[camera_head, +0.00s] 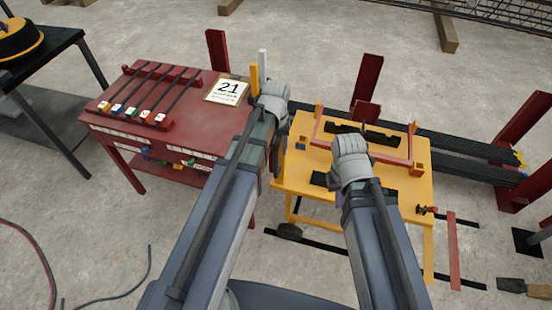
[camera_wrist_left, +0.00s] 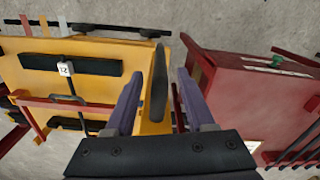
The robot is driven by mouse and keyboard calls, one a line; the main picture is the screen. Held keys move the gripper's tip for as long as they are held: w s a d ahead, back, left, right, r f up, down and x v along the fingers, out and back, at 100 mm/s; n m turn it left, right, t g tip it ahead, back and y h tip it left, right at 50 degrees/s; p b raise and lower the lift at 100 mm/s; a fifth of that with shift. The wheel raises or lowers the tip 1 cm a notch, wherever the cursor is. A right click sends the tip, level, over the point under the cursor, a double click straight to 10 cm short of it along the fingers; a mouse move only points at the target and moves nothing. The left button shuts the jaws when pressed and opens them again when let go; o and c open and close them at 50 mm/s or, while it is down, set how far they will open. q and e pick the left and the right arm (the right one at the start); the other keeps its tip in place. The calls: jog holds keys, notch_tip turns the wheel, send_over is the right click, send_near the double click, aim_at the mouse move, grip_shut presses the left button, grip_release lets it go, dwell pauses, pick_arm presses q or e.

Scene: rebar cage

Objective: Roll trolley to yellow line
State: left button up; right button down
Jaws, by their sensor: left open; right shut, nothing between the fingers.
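The yellow trolley (camera_head: 300,170) stands right of centre, with a red frame (camera_head: 365,145) and black blocks on its top. Its yellow top (camera_wrist_left: 100,50) fills the left of the wrist view. My left gripper (camera_wrist_left: 158,72) is open, its two fingers on either side of a dark upright handle (camera_wrist_left: 158,90) at the trolley's edge. I cannot tell whether they touch it. My right gripper (camera_head: 345,175) is over the trolley's near part, shut and empty; its fingers are mostly hidden behind the wrist. I cannot make out a yellow line on the floor.
Red posts (camera_head: 368,82) and long dark bars (camera_head: 455,150) lie behind and right. A cable crosses the left floor. Concrete in front is partly open.

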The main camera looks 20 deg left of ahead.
aim_at(276, 154)
pick_arm(q)
jog(key=shift+f+b, duration=1.05)
jog(key=shift+f, duration=0.5)
pick_arm(e)
notch_tip(276, 154, down, 3)
jog(key=shift+f, duration=0.1)
pick_arm(q)
grip_shut()
